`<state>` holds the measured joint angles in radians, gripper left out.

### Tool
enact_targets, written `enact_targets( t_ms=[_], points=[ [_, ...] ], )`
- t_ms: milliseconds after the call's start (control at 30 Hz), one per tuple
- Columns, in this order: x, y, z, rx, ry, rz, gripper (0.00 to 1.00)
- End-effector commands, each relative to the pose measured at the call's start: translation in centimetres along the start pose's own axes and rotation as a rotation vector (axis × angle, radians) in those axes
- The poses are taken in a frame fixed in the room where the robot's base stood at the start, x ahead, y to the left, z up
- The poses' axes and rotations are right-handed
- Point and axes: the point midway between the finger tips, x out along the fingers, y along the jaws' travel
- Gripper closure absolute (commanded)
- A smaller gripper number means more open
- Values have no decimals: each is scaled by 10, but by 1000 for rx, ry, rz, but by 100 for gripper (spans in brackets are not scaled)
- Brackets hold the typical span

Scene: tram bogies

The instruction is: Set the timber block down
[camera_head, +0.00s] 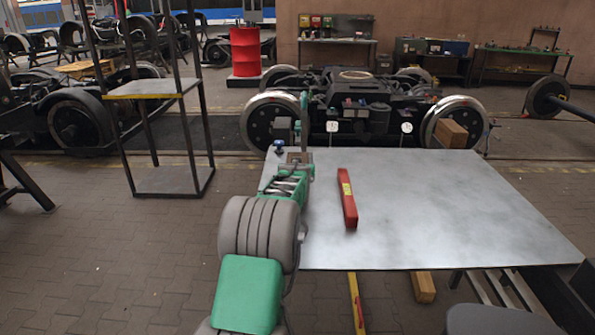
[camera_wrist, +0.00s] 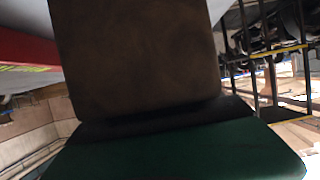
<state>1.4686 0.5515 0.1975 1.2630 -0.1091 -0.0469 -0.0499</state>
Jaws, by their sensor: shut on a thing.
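My gripper (camera_head: 300,160) is at the far left corner of the grey metal table (camera_head: 430,210), in front of the bogie. It is shut on a brown timber block (camera_wrist: 140,55), which fills the middle of the wrist view above the dark pad and green finger. In the head view the block shows only as a small brown patch (camera_head: 296,157), mostly hidden by my gripper. I cannot tell whether the block touches the table top.
A red bar (camera_head: 347,198) with a yellow label lies on the table, right of my arm. The table's right side is clear. Another wooden block (camera_head: 450,133) is by the bogie's right wheel (camera_head: 458,118). A wooden piece (camera_head: 423,287) shows below the front edge. A shelf frame (camera_head: 155,90) stands left.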

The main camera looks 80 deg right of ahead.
Motion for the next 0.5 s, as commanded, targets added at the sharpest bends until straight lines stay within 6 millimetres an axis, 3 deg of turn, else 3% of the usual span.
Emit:
enact_targets(
  t_ms=[133, 367, 500],
  points=[
    [27, 0, -16, -1, 8, -1, 100],
    [44, 0, -23, -1, 8, -1, 100],
    [53, 0, 3, 0, 3, -1, 100]
  ],
)
